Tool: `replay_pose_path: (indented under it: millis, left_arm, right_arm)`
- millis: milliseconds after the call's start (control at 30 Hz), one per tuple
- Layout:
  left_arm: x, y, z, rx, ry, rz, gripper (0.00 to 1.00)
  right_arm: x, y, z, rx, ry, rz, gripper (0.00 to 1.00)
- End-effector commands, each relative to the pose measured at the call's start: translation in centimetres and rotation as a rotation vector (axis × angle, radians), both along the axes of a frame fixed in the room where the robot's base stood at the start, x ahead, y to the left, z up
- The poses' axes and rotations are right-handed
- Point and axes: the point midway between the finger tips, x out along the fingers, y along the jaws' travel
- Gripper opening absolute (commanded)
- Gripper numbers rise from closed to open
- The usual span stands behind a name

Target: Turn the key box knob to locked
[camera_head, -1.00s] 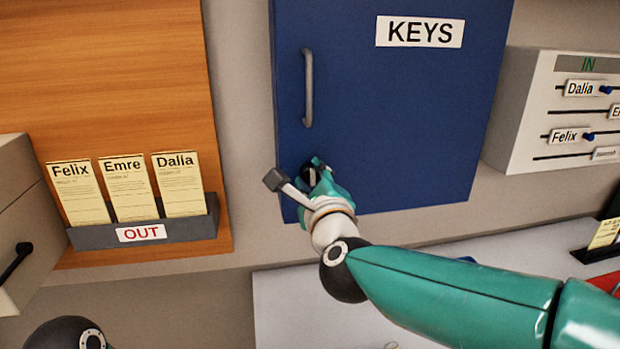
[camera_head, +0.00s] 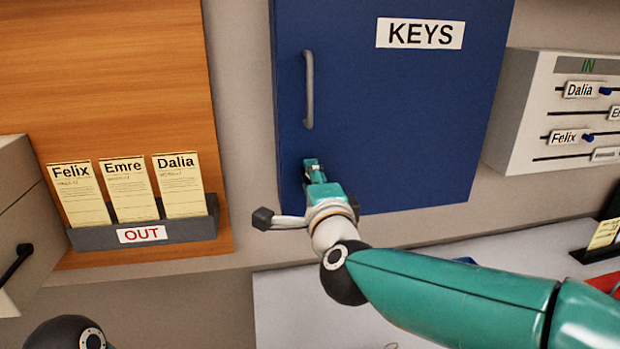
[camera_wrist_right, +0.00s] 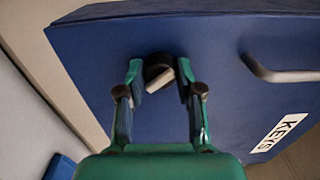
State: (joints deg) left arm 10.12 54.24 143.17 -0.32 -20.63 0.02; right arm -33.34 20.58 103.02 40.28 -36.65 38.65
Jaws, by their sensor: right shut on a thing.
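The blue key box (camera_head: 400,120) with its KEYS label hangs on the wall, its door closed. Its dark round knob (camera_wrist_right: 157,70), with a pale grey bar across it, shows in the right wrist view low on the door. The bar sits at a slant between the fingers in that view. My right gripper (camera_head: 313,170) is at the door's lower left, below the handle, and is shut on the knob; its fingers (camera_wrist_right: 160,72) lie on either side of it. In the head view the gripper mostly hides the knob. My left gripper is out of view.
A grey vertical handle (camera_head: 308,90) stands out from the door just above my right gripper. An OUT card tray (camera_head: 190,230) is at left, and a white IN board (camera_head: 525,115) at right. A pale desk surface (camera_head: 290,310) lies below.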

Motion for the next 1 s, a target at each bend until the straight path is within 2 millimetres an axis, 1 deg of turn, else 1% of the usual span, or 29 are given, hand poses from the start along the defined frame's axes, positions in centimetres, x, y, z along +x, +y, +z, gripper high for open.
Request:
replay_pose_path:
  millis: [33,600,800,1000]
  left_arm:
    - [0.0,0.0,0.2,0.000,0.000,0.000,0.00]
    - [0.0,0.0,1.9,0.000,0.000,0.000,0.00]
    - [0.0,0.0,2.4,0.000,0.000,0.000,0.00]
    - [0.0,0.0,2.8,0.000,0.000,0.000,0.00]
  right_arm:
    - [0.0,0.1,-0.4,-0.046,0.001,0.003,0.01]
    - [0.0,0.1,-0.6,-0.575,-0.101,0.007,0.01]
    - [0.0,0.1,-0.7,-0.730,-0.133,0.007,0.01]
    - [0.0,0.1,-0.8,-0.841,-0.155,0.009,0.01]
